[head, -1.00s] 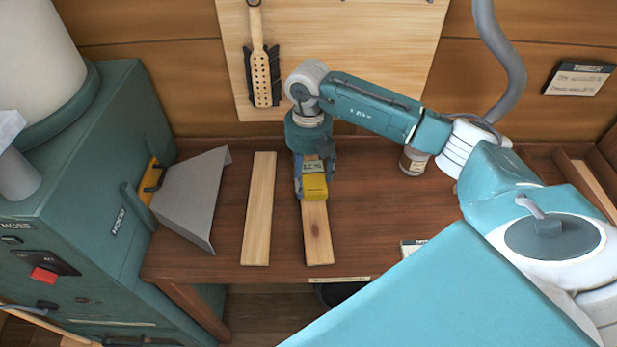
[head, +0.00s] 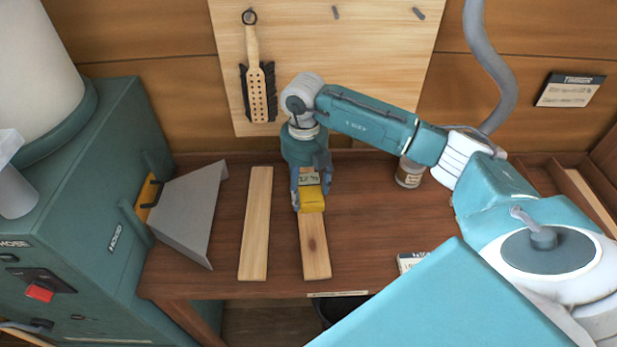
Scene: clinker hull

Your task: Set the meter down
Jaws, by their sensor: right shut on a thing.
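The meter (head: 311,198) is a small yellow block with a pale display on its upper part. My right gripper (head: 311,190) is shut on it, with a dark finger on each side. The meter is over the right-hand wooden plank (head: 315,250) on the bench; I cannot tell whether it touches the plank. My left gripper is not in view.
A second plank (head: 256,225) lies to the left on the brown bench (head: 380,235). A grey metal chute (head: 190,212) juts from the green machine (head: 75,215). A jar (head: 409,173) stands behind my right arm. A brush (head: 258,90) hangs on the board.

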